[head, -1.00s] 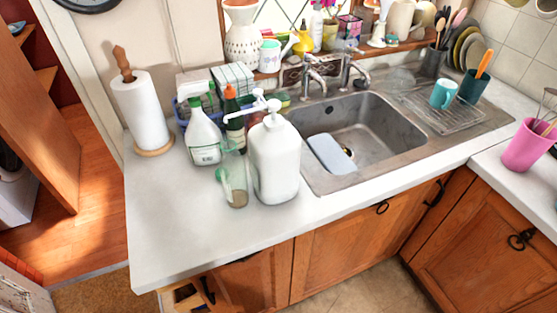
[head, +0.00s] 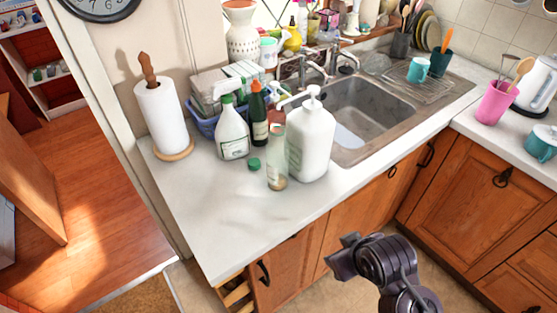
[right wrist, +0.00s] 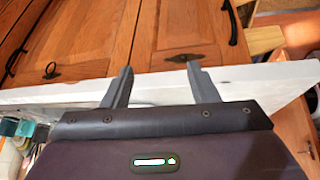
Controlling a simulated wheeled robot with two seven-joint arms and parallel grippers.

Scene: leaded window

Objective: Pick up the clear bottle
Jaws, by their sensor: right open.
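The clear bottle (head: 277,165) stands upright on the white counter, just in front and left of a large white pump bottle (head: 311,140). It is see-through, with a brownish patch near its bottom. My right gripper (head: 343,257) is in front of the counter, low and to the right of the bottle, apart from it. In the right wrist view my right gripper (right wrist: 158,85) has its two fingers spread with nothing between them; the bottle cannot be made out there. My left gripper is not in view.
A green cap (head: 254,164) lies left of the bottle. Behind are a white spray bottle (head: 232,130), a dark green bottle (head: 259,118) and a paper towel roll (head: 162,118). The sink (head: 365,115) is to the right. The counter's front left (head: 225,215) is clear.

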